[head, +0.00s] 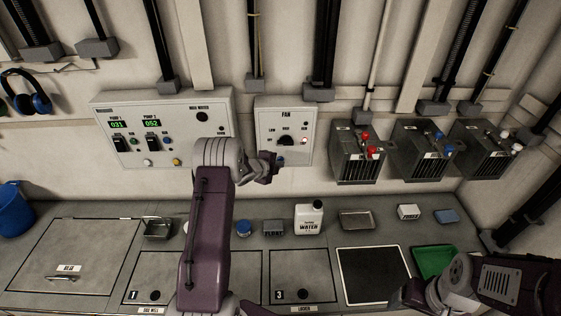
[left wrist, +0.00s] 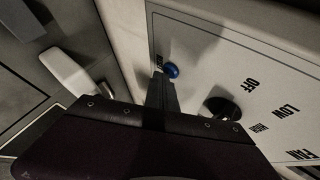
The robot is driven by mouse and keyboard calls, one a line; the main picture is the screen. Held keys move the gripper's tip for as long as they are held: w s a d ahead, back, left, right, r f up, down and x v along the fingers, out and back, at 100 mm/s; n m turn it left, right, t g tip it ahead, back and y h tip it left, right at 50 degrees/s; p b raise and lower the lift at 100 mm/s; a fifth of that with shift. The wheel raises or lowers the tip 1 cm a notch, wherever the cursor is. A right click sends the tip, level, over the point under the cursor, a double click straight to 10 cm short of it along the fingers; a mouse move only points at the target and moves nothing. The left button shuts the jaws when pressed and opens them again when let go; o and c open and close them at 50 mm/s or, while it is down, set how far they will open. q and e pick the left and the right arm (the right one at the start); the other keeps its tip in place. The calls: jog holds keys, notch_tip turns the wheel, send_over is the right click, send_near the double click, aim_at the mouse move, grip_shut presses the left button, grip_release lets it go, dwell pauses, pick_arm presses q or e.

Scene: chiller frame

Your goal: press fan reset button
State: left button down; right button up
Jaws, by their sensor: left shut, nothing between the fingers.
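A blue button (left wrist: 171,70) sits low on this panel in the left wrist view; in the head view my gripper partly covers that area. My left gripper (head: 270,167) is shut and empty in front of the panel's lower left part. In the left wrist view its fingertips (left wrist: 165,82) are right at the blue button; I cannot tell whether they touch it. My right gripper (head: 413,292) is low at the right, its fingers unclear.
The pump panel (head: 215,100) is left of the fan panel, and grey terminal boxes (head: 357,165) are to its right. Below, the counter holds a white water jug (head: 309,218), a metal tray (head: 357,220) and a green tray (head: 432,262). My left arm crosses the counter's middle.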

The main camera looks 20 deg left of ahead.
pick_arm(q)
jog(key=shift+w+a, duration=0.1)
jog(key=shift+w, duration=0.05)
dwell(0.3)
jog(key=shift+s+d+b, duration=0.4)
jog(key=shift+s+b, duration=0.25)
jog(key=shift+s, duration=0.15)
jog(key=s+b, duration=0.1)
jog(key=s+d+b, duration=0.1)
jog(key=s, duration=0.1)
jog(key=s+d+b, duration=0.1)
jog(key=shift+s+d, duration=0.1)
jog(key=shift+s, duration=0.15)
